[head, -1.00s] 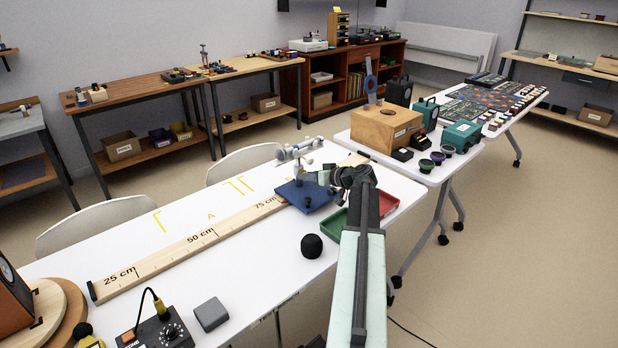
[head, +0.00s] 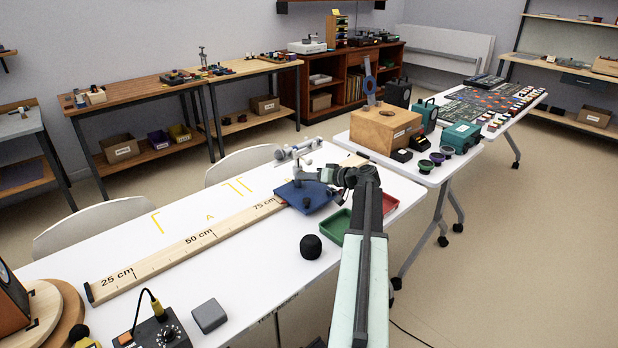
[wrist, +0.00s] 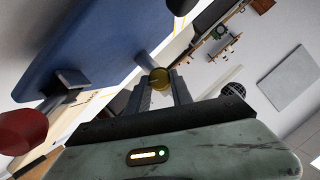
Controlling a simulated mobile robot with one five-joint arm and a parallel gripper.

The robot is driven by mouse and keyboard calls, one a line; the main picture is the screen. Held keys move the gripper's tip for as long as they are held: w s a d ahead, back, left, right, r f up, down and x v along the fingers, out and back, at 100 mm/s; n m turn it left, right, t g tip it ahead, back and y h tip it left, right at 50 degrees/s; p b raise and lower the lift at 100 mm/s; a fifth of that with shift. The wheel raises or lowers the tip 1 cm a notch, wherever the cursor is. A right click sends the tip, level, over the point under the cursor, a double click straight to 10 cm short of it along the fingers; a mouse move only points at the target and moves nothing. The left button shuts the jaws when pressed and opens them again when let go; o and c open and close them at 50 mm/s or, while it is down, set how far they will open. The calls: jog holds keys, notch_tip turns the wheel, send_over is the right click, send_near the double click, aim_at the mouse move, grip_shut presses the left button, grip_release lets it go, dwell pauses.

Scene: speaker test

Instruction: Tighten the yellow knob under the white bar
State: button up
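A blue plate (head: 306,194) carries a small stand with a pale bar (head: 298,151) on top, on the white table in the head view. The plate also fills the upper left of the wrist view (wrist: 85,45). I see no clear contact. In the head view my gripper (head: 333,175) is beside the stand, its fingers too small to read.
A long wooden ruler (head: 190,246) runs up to the blue plate. A black ball-shaped thing (head: 310,246), a green tray (head: 336,226) and a red tray (head: 390,204) are close to my arm. A wooden box (head: 385,126) stands on the table behind.

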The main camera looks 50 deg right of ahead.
jog(key=o, duration=0.4)
jog(key=shift+o, duration=0.2)
jog(key=p+v, duration=0.2)
jog(key=v, duration=0.6)
jog(key=shift+p, duration=0.3)
jog(key=shift+w, duration=0.1)
